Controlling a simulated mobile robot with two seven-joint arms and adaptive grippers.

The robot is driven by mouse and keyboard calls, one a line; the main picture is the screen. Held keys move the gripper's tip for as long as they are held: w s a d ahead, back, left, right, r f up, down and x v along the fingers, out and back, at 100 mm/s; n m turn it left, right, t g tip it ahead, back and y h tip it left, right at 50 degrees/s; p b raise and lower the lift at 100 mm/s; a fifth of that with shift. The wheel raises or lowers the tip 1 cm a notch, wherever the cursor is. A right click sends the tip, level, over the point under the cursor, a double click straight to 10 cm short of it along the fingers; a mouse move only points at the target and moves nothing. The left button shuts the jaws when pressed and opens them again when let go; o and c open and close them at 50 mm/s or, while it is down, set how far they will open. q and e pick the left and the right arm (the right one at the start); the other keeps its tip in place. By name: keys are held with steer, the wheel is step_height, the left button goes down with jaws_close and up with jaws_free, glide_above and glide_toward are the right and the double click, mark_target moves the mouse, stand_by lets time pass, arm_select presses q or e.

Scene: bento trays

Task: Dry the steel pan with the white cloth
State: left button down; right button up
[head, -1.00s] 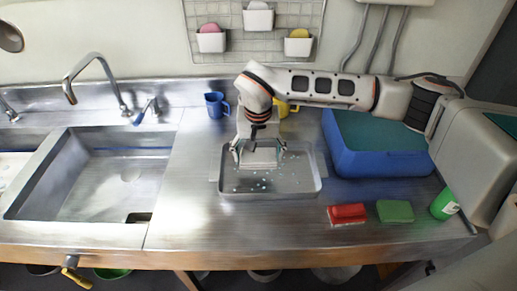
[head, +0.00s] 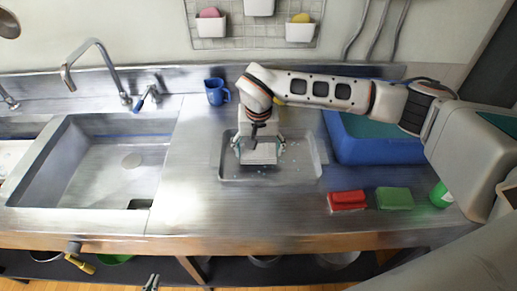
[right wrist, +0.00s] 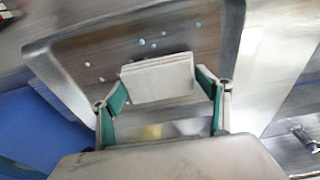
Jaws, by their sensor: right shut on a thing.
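The steel pan (head: 300,173) is a shallow rectangular tray lying on the steel counter. Small pale water drops (right wrist: 142,42) dot its floor in the right wrist view; a few also show near the cloth in the head view. The white cloth (head: 259,155) is a folded pad over the left-middle of the pan. My right gripper (head: 259,148) is shut on the cloth (right wrist: 158,78), with a green-padded finger at each side. Whether the cloth touches the pan floor is hard to tell. My left gripper (head: 152,283) barely shows at the bottom edge, in front of the counter; its opening is unclear.
A sink (head: 100,165) with a tap lies left. A blue mug (head: 216,91) stands behind the pan. A green cup (head: 440,195) is partly hidden by my right arm.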

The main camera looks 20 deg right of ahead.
mark_target(269, 151)
steer(key=shift+f+b, duration=0.6)
steer(key=shift+f, duration=0.4)
stand_by(0.3)
steer(key=shift+d, duration=0.15)
steer(key=shift+s+d+r+p, duration=0.1)
steer(key=shift+s+d+p, duration=0.2)
steer(key=shift+d, duration=0.4)
steer(key=shift+s+d+r+p, duration=0.1)
steer(key=shift+d+p, duration=0.25)
steer(key=shift+d, duration=0.35)
steer(key=shift+s+d+f, duration=0.1)
steer(key=shift+s+d, duration=0.15)
steer(key=shift+d, duration=0.6)
steer(key=shift+s+d+f, duration=0.1)
steer(key=shift+s+d, duration=0.15)
steer(key=shift+d, duration=0.6)
steer(key=shift+a, duration=0.1)
